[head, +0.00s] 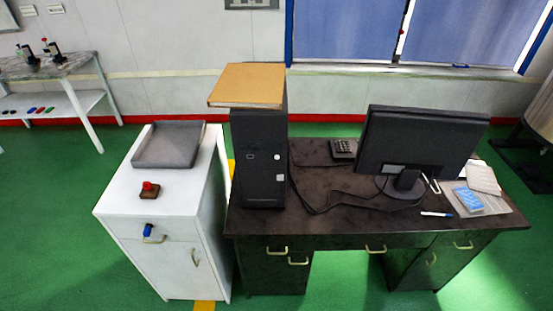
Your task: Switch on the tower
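The black computer tower (258,165) stands upright on the left end of the dark desk (345,215). Its front faces me and carries a round white button (277,157), a pale square spot (279,178) below it and a small outlined socket at the left. I cannot tell whether any light on it is lit. A tan box or book (247,84) lies flat on top of the tower and overhangs its left side. Neither of my grippers is in view.
A monitor (420,140), seen from behind, stands right of the tower with cables between them. A white cabinet (118,206) at left bears a grey tray (140,162) and a red button on a brown base (149,190). The desk's front middle is clear.

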